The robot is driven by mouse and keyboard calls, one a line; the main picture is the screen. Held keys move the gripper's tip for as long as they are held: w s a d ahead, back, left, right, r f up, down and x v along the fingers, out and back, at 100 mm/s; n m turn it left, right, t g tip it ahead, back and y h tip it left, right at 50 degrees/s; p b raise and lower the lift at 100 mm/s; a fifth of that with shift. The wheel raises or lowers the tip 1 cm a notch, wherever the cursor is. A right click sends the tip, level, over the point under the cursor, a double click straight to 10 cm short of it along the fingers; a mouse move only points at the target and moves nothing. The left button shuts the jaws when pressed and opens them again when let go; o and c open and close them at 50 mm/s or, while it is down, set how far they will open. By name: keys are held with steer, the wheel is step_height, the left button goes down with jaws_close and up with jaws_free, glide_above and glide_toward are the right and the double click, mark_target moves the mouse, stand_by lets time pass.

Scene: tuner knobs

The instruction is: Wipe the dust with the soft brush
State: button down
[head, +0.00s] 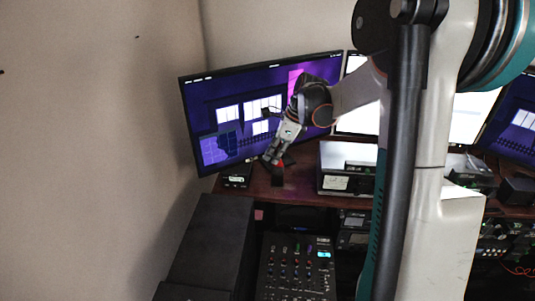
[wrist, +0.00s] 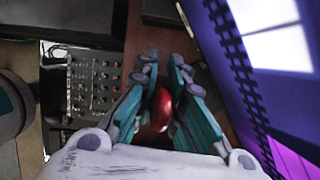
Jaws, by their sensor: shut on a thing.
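My gripper (head: 273,158) hangs over the brown desk (head: 258,185), in front of the left monitor, pointing down. In the wrist view its teal fingers (wrist: 163,75) are closed on a rounded, glossy red thing (wrist: 161,110), which I take to be the soft brush. Its lower end and any bristles are hidden in the wrist view. In the head view a bit of red and a dark shape (head: 277,177) show just under the fingertips. I cannot tell whether it touches the desk. I cannot make out any dust.
The left monitor (head: 225,125) stands close behind my gripper. A small black box (head: 237,176) is on the desk to the left, and a silver-fronted radio unit (head: 335,183) to the right. A mixer (head: 298,265) with knobs sits lower in front; it also shows in the wrist view (wrist: 92,85).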

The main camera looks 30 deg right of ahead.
steer(key=s+d, duration=0.4)
steer(key=d, duration=0.2)
steer(key=shift+s+d+b, duration=0.3)
steer(key=shift+d+b, duration=0.05)
stand_by(0.5)
steer(key=shift+r, duration=0.1)
step_height(320, 180, up, 6)
steer(key=p, duration=0.3)
stand_by(0.4)
step_height(320, 180, up, 3)
steer(key=shift+p, duration=1.1)
steer(key=shift+w, duration=0.1)
